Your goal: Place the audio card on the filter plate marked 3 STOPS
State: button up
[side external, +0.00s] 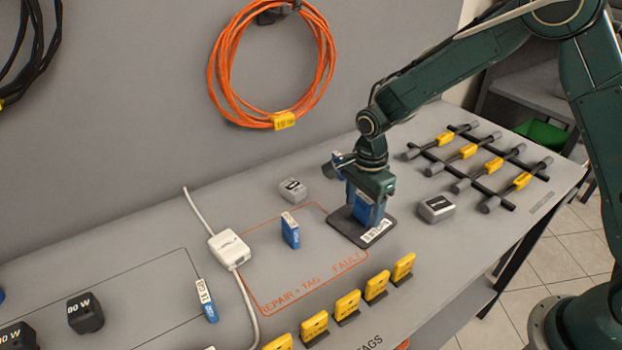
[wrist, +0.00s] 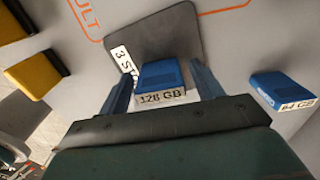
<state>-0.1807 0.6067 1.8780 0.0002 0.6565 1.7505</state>
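The dark filter plate lies flat on the bench; its white label, partly hidden, reads "3 ST" in the wrist view (wrist: 160,32), and its corner shows in the side view (side external: 345,228). A blue card marked 128 GB (wrist: 160,74) is at the plate, between my fingers; its blue body shows below my gripper in the side view (side external: 366,210). My gripper (wrist: 162,85) is open around it, with small gaps on both sides. No label I can read says audio. Another blue card, marked 64 GB (wrist: 283,88), is right of my gripper in the wrist view.
More blue cards stand left of the plate (side external: 290,232) and near the white cable (side external: 207,300). Grey blocks (side external: 436,208) (side external: 293,190) flank the plate. Several yellow tags (side external: 348,303) line the front. A rack with yellow-tagged rods (side external: 477,165) is at right.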

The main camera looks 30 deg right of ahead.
aim_at(366, 198)
jog(key=shift+r, duration=0.2)
notch_tip(366, 198, up, 11)
jog(key=shift+r, duration=0.5)
dwell(0.4)
dwell(0.5)
jog(key=s+d+r+n+t, duration=0.3)
jog(key=s+d+r+n, duration=0.2)
jog(key=s+r+n, duration=0.45)
jog(key=s+d+r+n+t, duration=0.1)
jog(key=s+n, duration=0.7)
jog(key=s, duration=0.8)
jog(key=shift+s+d+t, duration=0.35)
jog(key=shift+d+t, duration=0.45)
jog(key=shift+d, duration=0.2)
